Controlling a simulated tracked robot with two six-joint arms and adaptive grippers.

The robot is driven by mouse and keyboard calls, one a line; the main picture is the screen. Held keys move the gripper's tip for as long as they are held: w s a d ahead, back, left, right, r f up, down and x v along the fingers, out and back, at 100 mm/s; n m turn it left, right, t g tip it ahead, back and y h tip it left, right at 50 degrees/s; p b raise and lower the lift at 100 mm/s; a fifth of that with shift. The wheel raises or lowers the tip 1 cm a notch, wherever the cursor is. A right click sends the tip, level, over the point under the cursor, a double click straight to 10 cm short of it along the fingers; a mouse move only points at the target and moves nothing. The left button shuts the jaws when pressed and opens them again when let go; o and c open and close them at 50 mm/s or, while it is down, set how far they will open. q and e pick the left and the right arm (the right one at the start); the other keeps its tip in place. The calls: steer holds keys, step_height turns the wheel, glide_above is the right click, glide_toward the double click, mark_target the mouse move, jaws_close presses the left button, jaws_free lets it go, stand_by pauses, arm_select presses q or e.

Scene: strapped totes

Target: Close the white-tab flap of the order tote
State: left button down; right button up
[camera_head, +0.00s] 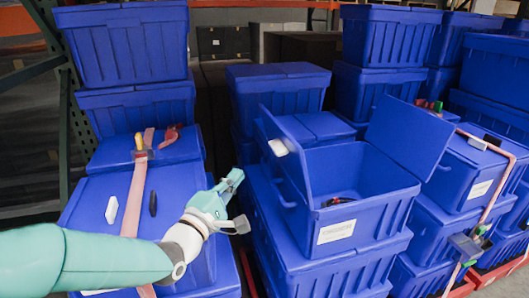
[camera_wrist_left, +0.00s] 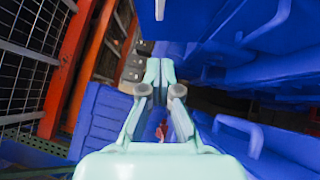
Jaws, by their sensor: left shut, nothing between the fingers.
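The order tote (camera_head: 375,216) is an open blue tote with a white label, standing on another blue tote at centre right. Its left flap (camera_head: 294,172) stands up and carries the white tab (camera_head: 281,147) near its top. Its right flap (camera_head: 410,136) is raised and leans outward. A dark item (camera_head: 339,200) lies inside. My left gripper (camera_head: 239,174) is shut and empty, left of the raised white-tab flap and apart from it. In the left wrist view the closed fingers (camera_wrist_left: 160,66) point at blue surfaces. My right gripper is not in view.
A strapped blue tote (camera_head: 95,193) with a pink strap (camera_head: 135,195), a white piece (camera_head: 112,210) and a dark piece (camera_head: 153,203) stands under my left arm. Tall blue stacks stand behind and at right. A narrow dark gap separates the left stack from the order tote's stack.

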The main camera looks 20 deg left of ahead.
mark_target(271, 147)
arm_select(q)
steer(key=w+d+p, duration=0.1)
steer(key=w, duration=0.1)
steer(key=w+d+r+p, duration=0.1)
steer(key=w+d, duration=0.1)
steer(key=w, duration=0.1)
steer(key=w+d+r+p, duration=0.1)
steer(key=w, duration=0.2)
steer(key=shift+w+d+p, duration=0.1)
steer(key=shift+d+p, duration=0.05)
steer(key=shift+p, duration=0.15)
